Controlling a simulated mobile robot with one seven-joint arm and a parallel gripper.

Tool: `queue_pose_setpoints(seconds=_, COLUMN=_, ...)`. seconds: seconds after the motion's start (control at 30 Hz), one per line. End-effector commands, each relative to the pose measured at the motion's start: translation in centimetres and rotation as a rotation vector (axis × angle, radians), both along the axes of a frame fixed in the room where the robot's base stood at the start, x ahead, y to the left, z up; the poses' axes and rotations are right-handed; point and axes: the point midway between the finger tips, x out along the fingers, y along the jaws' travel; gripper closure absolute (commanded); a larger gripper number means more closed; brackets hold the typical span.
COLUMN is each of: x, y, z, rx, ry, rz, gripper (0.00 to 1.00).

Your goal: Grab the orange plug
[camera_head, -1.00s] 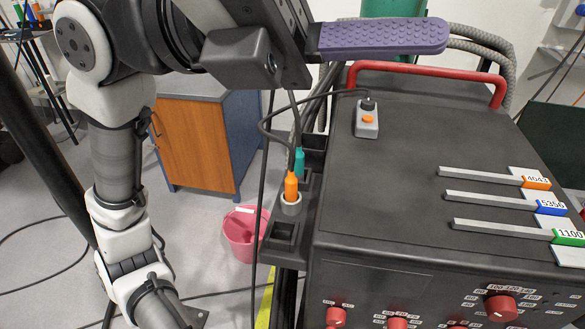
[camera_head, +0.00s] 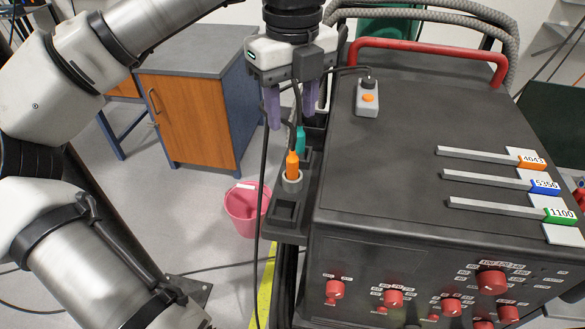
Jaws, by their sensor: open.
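The orange plug (camera_head: 292,164) stands upright in a grey round holder (camera_head: 291,182) on the narrow black rack at the left side of the black machine. A dark cable rises from its top. A teal plug (camera_head: 300,138) stands just behind it, partly hidden. My gripper (camera_head: 291,112) points down above and behind the orange plug, its two purple fingers apart and open. The cable passes in front of the gap between the fingers. Nothing is visibly held, and the fingers look apart from the orange plug.
The black machine (camera_head: 400,185) with a red handle rail (camera_head: 430,45) fills the right side. A small grey box with an orange button (camera_head: 367,98) lies on top. A pink bucket (camera_head: 240,212) stands on the floor below the rack. Loose cables hang near the gripper.

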Motion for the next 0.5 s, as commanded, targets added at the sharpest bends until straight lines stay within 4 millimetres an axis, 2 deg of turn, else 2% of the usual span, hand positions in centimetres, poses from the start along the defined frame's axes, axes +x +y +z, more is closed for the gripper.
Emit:
queue_pose_setpoints(seconds=0.2, x=0.0, y=-0.1, z=-4.3, rx=-0.005, ry=0.002, rz=-0.005, gripper=0.55)
queue_pose_setpoints(seconds=0.3, x=0.0, y=-0.1, z=-5.6, rx=-0.004, ry=0.001, rz=-0.005, gripper=0.55)
queue_pose_setpoints(seconds=0.5, x=0.1, y=-0.1, z=-6.7, rx=-0.006, ry=0.001, rz=-0.005, gripper=0.55)
